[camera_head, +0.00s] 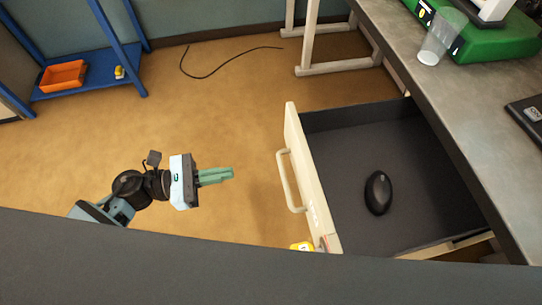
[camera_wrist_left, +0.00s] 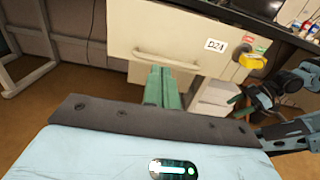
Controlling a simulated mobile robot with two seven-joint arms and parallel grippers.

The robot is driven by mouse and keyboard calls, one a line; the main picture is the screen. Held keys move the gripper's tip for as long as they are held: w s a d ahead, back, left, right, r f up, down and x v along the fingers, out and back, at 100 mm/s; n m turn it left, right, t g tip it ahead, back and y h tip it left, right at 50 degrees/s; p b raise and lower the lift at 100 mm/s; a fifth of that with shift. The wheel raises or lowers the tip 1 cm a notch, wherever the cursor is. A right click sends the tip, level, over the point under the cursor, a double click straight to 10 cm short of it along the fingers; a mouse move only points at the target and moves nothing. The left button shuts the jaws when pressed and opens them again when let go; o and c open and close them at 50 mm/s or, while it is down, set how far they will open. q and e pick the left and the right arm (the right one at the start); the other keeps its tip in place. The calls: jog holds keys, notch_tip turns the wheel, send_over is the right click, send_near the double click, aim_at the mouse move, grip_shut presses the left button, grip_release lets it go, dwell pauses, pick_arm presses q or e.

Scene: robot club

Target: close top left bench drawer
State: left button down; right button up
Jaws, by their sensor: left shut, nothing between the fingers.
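The bench drawer (camera_head: 318,195) is pulled out from under the bench, with a cream front, a dark inside and a bar handle (camera_head: 288,182). A black computer mouse (camera_head: 378,192) lies in it. My left gripper (camera_head: 232,173) is shut and empty, pointing at the drawer front with a gap before the handle.
The grey bench top (camera_head: 400,55) holds a clear cup (camera_head: 440,38) and a green case (camera_head: 500,40). A yellow item (camera_wrist_left: 252,60) is at the drawer front's edge. A blue shelf (camera_head: 95,80) with an orange bin (camera_head: 63,76) stands far left. Floor left of the drawer is open; a black cable (camera_head: 215,70) lies behind.

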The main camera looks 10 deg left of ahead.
aim_at(297, 161)
pick_arm(q)
jog(key=p+x, duration=0.3)
jog(key=x, duration=0.9)
jog(key=shift+w+d, duration=0.15)
jog(key=shift+d, duration=0.25)
jog(key=shift+w+d, duration=0.15)
jog(key=shift+d, duration=0.4)
pick_arm(e)
jog(key=r, duration=0.1)
jog(key=w+r, duration=0.1)
jog(key=r, duration=0.1)
jog(key=shift+w+r+t, duration=0.15)
jog(key=shift+w+t, duration=0.05)
jog(key=shift+t, duration=0.1)
pick_arm(q)
jog(key=shift+d, duration=0.1)
pick_arm(e)
jog(key=shift+d, duration=0.15)
